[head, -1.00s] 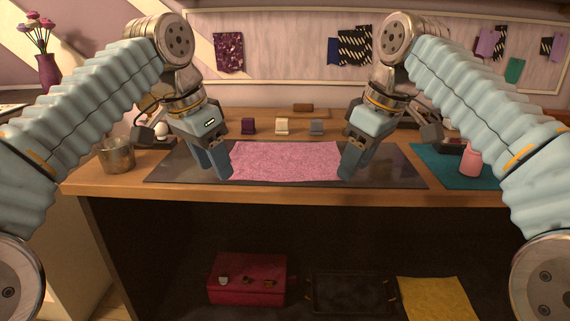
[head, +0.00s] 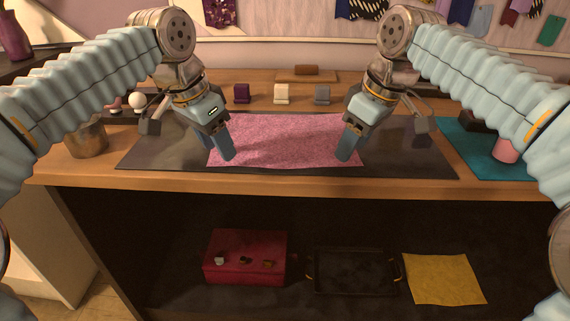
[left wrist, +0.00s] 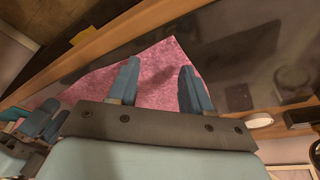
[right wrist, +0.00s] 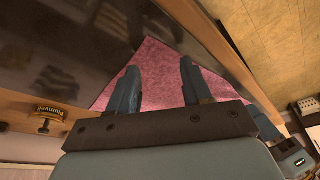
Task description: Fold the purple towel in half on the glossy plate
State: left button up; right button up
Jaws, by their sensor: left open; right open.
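The purple towel (head: 285,138), pinkish in the picture, lies flat and spread out on the dark glossy plate (head: 410,150) on the counter. My left gripper (head: 228,158) is open over the towel's near left part. My right gripper (head: 345,158) is open over its near right part. In the left wrist view the open fingers (left wrist: 160,90) show with towel (left wrist: 155,75) between them. In the right wrist view the open fingers (right wrist: 158,95) also show towel (right wrist: 155,65) between them. I cannot tell whether the fingertips touch the cloth.
A metal cup (head: 87,138) stands left of the plate. A teal mat (head: 490,155) with a pink item (head: 506,150) lies to the right. Small blocks (head: 281,93) stand behind. Below are a red box (head: 245,257), a black tray (head: 352,272) and a yellow cloth (head: 444,278).

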pick_arm(q)
jog(key=shift+f, duration=0.65)
pick_arm(e)
jog(key=shift+f, duration=0.65)
pick_arm(q)
jog(key=shift+f, duration=0.1)
pick_arm(e)
jog(key=shift+f, duration=0.1)
pick_arm(q)
jog(key=shift+c, duration=0.4)
pick_arm(e)
jog(key=shift+c, duration=0.4)
pick_arm(q)
grip_shut()
pick_arm(e)
grip_shut()
